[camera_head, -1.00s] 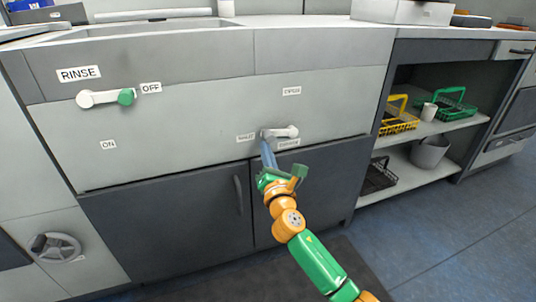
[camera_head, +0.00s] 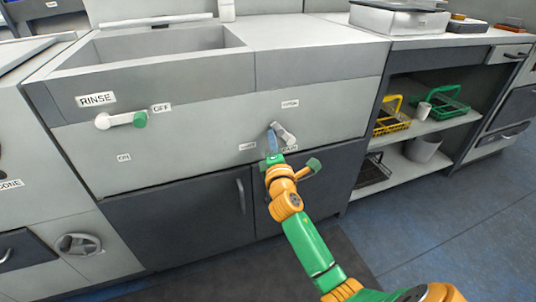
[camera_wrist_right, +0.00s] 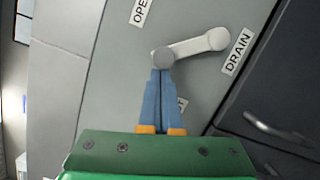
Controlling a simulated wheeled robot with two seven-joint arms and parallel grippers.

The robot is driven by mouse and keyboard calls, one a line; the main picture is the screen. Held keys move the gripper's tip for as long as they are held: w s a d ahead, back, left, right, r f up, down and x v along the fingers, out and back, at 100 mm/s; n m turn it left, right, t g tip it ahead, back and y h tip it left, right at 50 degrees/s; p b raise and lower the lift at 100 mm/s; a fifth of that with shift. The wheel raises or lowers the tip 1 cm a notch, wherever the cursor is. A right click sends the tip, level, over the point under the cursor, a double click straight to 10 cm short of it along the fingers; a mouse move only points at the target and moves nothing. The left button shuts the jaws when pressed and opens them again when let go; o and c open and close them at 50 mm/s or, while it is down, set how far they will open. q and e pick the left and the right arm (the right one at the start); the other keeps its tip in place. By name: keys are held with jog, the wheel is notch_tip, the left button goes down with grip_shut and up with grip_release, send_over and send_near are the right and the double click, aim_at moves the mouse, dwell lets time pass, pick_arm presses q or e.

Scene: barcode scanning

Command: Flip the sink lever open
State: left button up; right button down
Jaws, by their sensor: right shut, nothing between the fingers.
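The sink lever (camera_head: 285,134) is on the grey front panel below the sink. It tilts, with its grey knob at the upper left and its round white end at the lower right, near the DRAIN label. The OPEN label (camera_head: 290,104) is above it. In the wrist view, the lever (camera_wrist_right: 192,47) shows its grey knob right at my fingertips. My right gripper (camera_head: 271,142) is shut and empty, its blue fingers (camera_wrist_right: 160,75) together against or just beside the knob; contact is unclear. My left gripper is not in view.
A second lever (camera_head: 121,120) with a green knob is on the panel's left, by the RINSE and OFF labels. The sink basin (camera_head: 150,45) is above. Dark cupboard doors (camera_head: 185,215) are below. Shelves at right hold a yellow basket (camera_head: 392,122) and a green basket (camera_head: 440,107).

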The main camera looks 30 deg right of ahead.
aim_at(281, 128)
jog(key=r+m+p, duration=0.1)
jog(key=d+r+m+p, duration=0.1)
jog(key=p, duration=0.1)
jog(key=d+r+m+g+p, duration=0.1)
jog(key=p, duration=0.1)
jog(key=shift+s+d+m, duration=0.1)
jog(key=shift+s+m, duration=0.15)
jog(key=shift+m, duration=0.15)
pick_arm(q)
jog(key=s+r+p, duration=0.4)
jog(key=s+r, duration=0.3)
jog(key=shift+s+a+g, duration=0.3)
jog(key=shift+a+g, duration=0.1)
pick_arm(e)
jog(key=shift+s+d+r+m+g+y, duration=0.1)
jog(key=shift+d+m+y, duration=0.05)
jog(key=shift+d+m, duration=0.4)
jog(key=shift+s+d+r+m+g+y, duration=0.15)
jog(key=shift+d+m, duration=0.25)
jog(key=shift+m, duration=0.25)
jog(key=shift+s+d+r+m+g+y, duration=0.1)
jog(key=shift+d+m, duration=0.4)
jog(key=shift+m, duration=0.1)
pick_arm(q)
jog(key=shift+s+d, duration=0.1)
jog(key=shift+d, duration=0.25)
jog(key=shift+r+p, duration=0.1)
jog(key=shift+p, duration=0.2)
